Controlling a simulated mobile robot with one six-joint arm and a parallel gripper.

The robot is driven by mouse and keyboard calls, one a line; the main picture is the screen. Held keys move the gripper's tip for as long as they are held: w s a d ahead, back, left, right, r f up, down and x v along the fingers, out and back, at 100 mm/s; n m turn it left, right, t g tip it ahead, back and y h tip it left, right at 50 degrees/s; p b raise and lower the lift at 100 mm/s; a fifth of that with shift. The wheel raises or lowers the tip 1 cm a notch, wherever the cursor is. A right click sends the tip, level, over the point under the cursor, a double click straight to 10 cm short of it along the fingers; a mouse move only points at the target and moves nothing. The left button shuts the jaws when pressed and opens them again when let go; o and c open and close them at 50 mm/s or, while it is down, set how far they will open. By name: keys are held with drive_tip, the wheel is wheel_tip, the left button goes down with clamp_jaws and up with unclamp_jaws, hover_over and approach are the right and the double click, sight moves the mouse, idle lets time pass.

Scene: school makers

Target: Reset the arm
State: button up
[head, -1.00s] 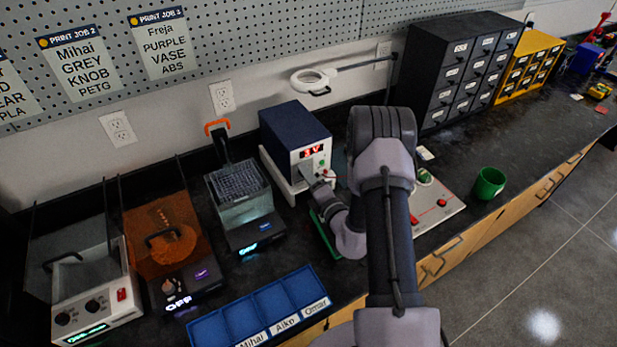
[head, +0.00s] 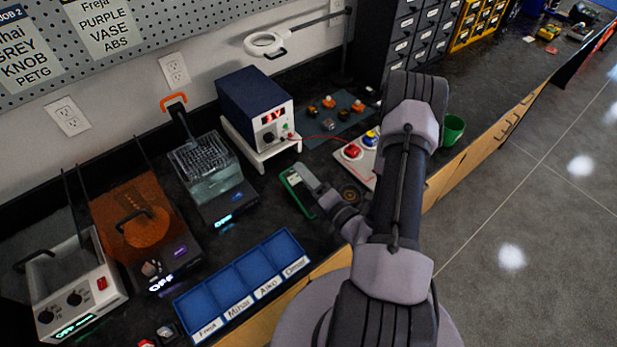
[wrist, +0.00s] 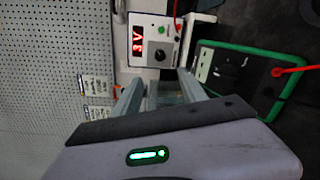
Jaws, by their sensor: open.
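My gripper (head: 307,177) is open and empty above the bench, in front of the power supply (head: 252,105). In the wrist view, the two fingers of my gripper (wrist: 162,92) stand apart with nothing between them. The blue and white power supply shows a red "3 V"; its front also shows in the wrist view (wrist: 148,60), beyond the fingers. A green-edged meter (head: 292,190) lies on the bench beside and partly behind my gripper. Its green edge also shows at the right of the wrist view (wrist: 232,55). My arm covers part of the bench.
A blue divided tray (head: 240,287) lies at the bench's front edge. Several machines, including an orange-covered one (head: 140,235), stand left. A green cup (head: 453,129) and a board with red and blue buttons (head: 352,152) are right of the gripper. A magnifier lamp (head: 265,43) stands behind.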

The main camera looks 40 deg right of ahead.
drive_tip(key=shift+s, duration=0.55)
